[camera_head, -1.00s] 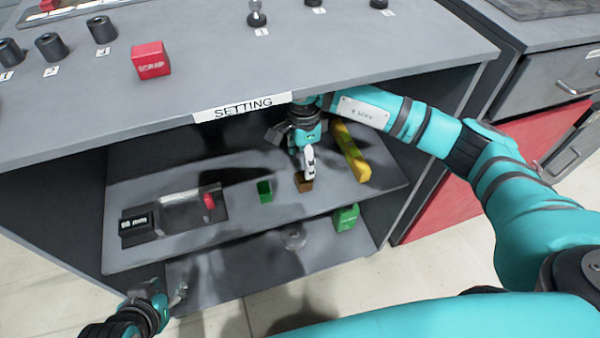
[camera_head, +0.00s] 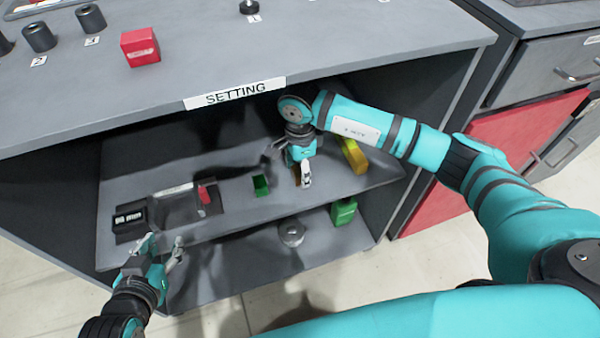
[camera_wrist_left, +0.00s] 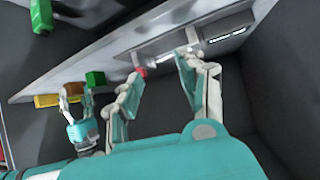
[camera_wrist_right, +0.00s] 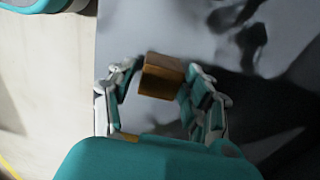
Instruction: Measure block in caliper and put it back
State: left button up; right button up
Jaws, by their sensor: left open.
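The caliper lies on the middle shelf at left, with a dark display (camera_head: 130,218) and a red piece (camera_head: 204,195); its display also shows in the left wrist view (camera_wrist_left: 226,37). A small brown block (camera_wrist_right: 160,76) stands on the shelf, partly hidden by my right gripper in the head view. My right gripper (camera_wrist_right: 160,72) has its fingers on both sides of the block; whether both press on it is unclear. My left gripper (camera_head: 165,243) is open and empty, in front of the shelf edge, below and nearer than the caliper.
A small green box (camera_head: 261,185) stands on the shelf between caliper and brown block. A yellow bar (camera_head: 353,155) lies right of the block. On the lower shelf are a green container (camera_head: 344,211) and a grey ring (camera_head: 291,232). The tabletop (camera_head: 230,60) overhangs the shelves.

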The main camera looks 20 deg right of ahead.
jog(key=c, duration=1)
jog(key=shift+o, duration=0.2)
jog(key=shift+r, duration=0.1)
jog(key=shift+r, duration=0.2)
notch_tip(320, 180, up, 3)
jog(key=shift+r+p, duration=0.2)
jog(key=shift+p, duration=0.45)
pick_arm(q)
jog(key=s+a+f+g+y+p, duration=0.1)
jog(key=s+a+f+g, duration=0.1)
jog(key=s, duration=0.4)
jog(key=s+a+f+g+y, duration=0.1)
jog(key=s+a+f+g, duration=0.1)
jog(key=s+g, duration=0.3)
jog(key=shift+s+f+p, duration=0.4)
jog(key=shift+s+f, duration=0.1)
jog(key=shift+f, duration=0.3)
pick_arm(e)
jog(key=s+d+r, duration=0.1)
jog(key=s+d, duration=0.2)
jog(key=s, duration=1.2)
jog(key=shift+s+d, duration=0.2)
jog(key=shift+s, duration=0.15)
